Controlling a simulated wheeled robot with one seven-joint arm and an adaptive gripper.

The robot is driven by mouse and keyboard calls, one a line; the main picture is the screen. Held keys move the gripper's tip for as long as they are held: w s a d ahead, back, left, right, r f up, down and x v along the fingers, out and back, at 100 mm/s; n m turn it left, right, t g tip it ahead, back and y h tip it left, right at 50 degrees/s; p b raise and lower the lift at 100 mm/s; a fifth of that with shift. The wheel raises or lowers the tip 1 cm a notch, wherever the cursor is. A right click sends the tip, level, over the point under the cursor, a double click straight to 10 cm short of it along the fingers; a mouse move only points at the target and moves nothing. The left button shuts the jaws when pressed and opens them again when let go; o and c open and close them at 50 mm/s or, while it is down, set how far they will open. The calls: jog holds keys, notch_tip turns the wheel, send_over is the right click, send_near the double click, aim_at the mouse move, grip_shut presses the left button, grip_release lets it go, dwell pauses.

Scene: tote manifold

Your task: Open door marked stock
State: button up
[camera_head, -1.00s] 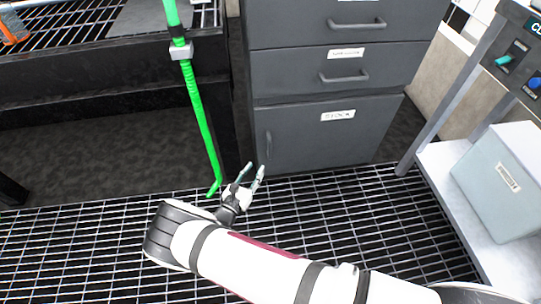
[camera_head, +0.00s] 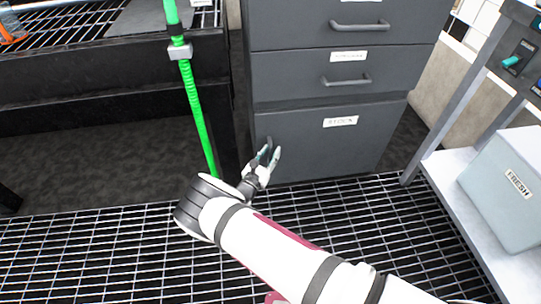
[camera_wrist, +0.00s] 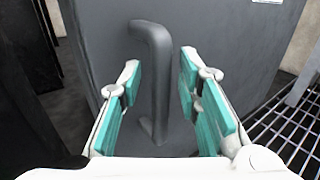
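The grey door marked STOCK (camera_head: 335,150) is the bottom front of a dark grey cabinet and looks closed. It also shows in the wrist view (camera_wrist: 225,40). Its vertical bar handle (camera_wrist: 152,75) is near the door's left edge; in the head view my fingers partly hide it. My gripper (camera_head: 269,156) is at the handle. In the wrist view my gripper (camera_wrist: 158,95) is open, with a teal-padded finger on each side of the handle. A gap shows between the handle and each finger pad.
Two drawers with bar handles (camera_head: 346,80) are above the door. A metal stand with a grey box (camera_head: 508,190) is at right. Grated floor (camera_head: 90,250) in front of the door is clear.

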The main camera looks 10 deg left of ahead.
jog(key=shift+w+d, duration=0.1)
jog(key=shift+w, duration=0.1)
grip_shut()
